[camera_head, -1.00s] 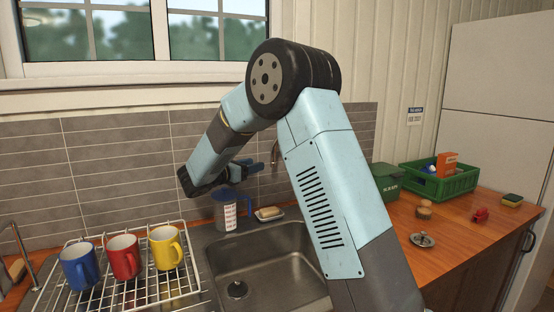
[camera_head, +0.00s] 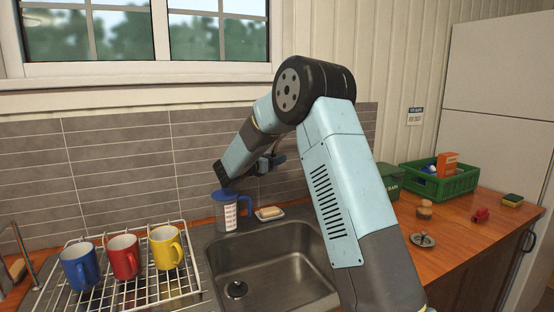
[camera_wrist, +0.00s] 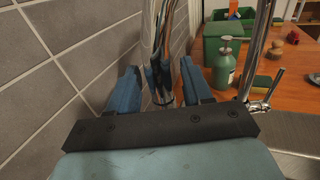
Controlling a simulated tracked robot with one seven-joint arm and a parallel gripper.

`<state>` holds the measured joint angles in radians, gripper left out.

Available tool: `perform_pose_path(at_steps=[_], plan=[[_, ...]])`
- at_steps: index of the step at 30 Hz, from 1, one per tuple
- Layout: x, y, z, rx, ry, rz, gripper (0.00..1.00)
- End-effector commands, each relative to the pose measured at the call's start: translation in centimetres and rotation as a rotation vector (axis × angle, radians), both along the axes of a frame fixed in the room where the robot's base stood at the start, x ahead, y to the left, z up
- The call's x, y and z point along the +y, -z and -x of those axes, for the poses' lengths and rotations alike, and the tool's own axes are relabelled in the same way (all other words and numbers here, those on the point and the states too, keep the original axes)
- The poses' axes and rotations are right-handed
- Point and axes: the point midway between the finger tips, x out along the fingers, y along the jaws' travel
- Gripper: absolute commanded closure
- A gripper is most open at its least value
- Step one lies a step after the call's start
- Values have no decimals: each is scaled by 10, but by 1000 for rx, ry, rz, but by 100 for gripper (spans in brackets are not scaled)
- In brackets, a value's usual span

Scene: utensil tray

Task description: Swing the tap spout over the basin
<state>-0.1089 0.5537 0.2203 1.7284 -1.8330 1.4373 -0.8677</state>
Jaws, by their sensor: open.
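In the wrist view, the chrome tap (camera_wrist: 258,50) rises as a tall pipe to the right of my gripper's right finger. A small chrome lever (camera_wrist: 262,105) shows near its foot. My gripper (camera_wrist: 160,78) is open, its two blue fingers apart beside the tiled wall. The tap pipe is outside the fingers. In the head view, my gripper (camera_head: 270,163) is near the wall behind the sink, and my arm hides most of the tap. The steel basin (camera_head: 272,252) is empty, with a dark drain. I cannot tell exactly where the spout's end points.
A blue-lidded jug (camera_head: 229,212) and a soap dish (camera_head: 268,213) stand behind the basin. Mugs stand on the wire rack (camera_head: 190,270) at left. A green dispenser (camera_wrist: 224,66) is right of my gripper. Strands hang between the fingers; their kind is unclear. A green crate (camera_head: 460,186) stands at right.

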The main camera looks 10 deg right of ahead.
Motion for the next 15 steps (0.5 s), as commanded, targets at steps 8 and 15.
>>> perform_pose_path(at_steps=[8, 15], plan=[[-12, 1, -7, 1, 1, 1, 50], [-12, 0, -7, 1, 1, 1, 52]])
